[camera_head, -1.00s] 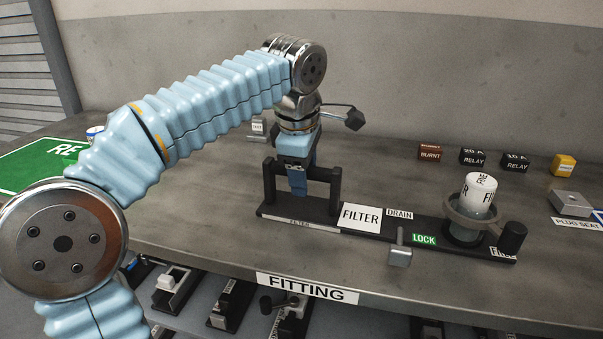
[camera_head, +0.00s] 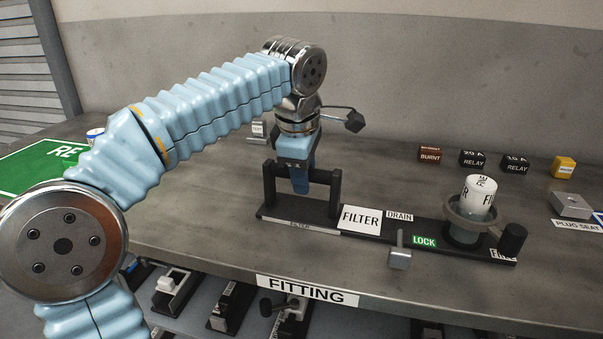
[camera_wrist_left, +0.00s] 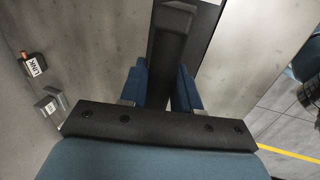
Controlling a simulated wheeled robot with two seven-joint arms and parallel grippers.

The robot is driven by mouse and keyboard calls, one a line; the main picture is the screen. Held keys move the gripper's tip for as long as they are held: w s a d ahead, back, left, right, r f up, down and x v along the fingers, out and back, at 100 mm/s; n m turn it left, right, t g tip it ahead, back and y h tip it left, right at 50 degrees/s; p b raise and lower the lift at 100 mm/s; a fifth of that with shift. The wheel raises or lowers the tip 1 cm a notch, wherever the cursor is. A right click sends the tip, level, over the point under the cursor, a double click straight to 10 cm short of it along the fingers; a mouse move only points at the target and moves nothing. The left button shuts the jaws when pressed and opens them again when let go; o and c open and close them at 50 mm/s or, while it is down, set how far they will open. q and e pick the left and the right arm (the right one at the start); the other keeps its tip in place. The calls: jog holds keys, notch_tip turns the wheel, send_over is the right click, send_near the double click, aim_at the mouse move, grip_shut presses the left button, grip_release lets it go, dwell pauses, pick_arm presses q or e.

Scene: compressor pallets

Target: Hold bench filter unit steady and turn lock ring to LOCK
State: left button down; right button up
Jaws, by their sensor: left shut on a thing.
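The bench filter unit is a long black base (camera_head: 355,237) on the grey bench. At its right end a white filter canister (camera_head: 480,195) stands upright in a grey lock ring (camera_head: 456,215) with a black knob (camera_head: 512,238). A green LOCK label (camera_head: 424,242) lies left of the ring. At its left end is a black handle frame (camera_head: 335,190). My left gripper (camera_head: 299,182) is shut on the handle's bar, and the bar (camera_wrist_left: 170,50) runs between its blue fingers in the left wrist view. My right gripper is in neither view.
A grey lever block (camera_head: 400,255) stands at the base's front edge. Relay blocks (camera_head: 472,158), a brown BURNT block (camera_head: 430,153) and a yellow block (camera_head: 563,167) sit behind.

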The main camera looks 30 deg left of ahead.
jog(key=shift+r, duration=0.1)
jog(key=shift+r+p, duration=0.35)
jog(key=shift+p, duration=0.15)
dwell(1.2)
